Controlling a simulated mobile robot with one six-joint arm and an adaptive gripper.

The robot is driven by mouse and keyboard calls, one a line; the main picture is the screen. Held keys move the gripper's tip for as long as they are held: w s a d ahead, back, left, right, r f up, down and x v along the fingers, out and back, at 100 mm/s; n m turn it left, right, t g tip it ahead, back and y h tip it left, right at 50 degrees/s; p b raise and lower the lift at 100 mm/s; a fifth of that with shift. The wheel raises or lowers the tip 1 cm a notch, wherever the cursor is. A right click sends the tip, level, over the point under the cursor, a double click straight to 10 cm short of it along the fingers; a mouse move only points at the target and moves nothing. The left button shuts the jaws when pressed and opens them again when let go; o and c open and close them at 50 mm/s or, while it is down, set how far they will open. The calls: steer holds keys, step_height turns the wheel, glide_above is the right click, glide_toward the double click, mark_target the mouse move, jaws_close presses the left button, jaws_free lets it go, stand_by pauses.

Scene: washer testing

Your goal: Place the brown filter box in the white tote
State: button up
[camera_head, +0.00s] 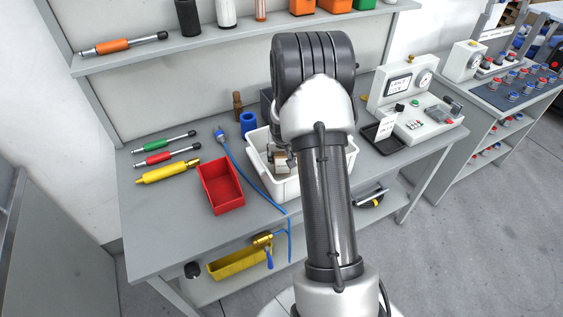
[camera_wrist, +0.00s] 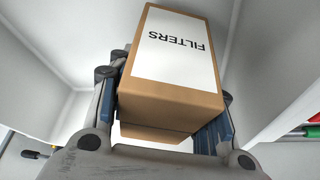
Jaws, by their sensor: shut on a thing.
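The brown filter box (camera_wrist: 172,98), with a white label reading FILTERS, is between the two fingers of my gripper (camera_wrist: 163,112) in the wrist view. The fingers are shut on its sides. The white tote (camera_head: 287,190) stands on the workbench in the head view, partly hidden behind my arm. My gripper (camera_head: 282,160) shows small over the tote's opening with part of the box. I cannot tell whether the box touches the tote's floor.
A red bin (camera_head: 221,187) and a blue cable (camera_head: 250,178) lie left of the tote. A blue cylinder (camera_head: 249,122) stands behind it. A black tray (camera_head: 384,136) and a gauge unit (camera_head: 408,100) are to the right. A shelf (camera_head: 225,38) runs above the bench.

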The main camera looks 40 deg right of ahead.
steer(key=shift+f+b, duration=0.3)
steer(key=shift+f, duration=1.05)
steer(key=shift+f, duration=0.15)
steer(key=o, duration=1.1)
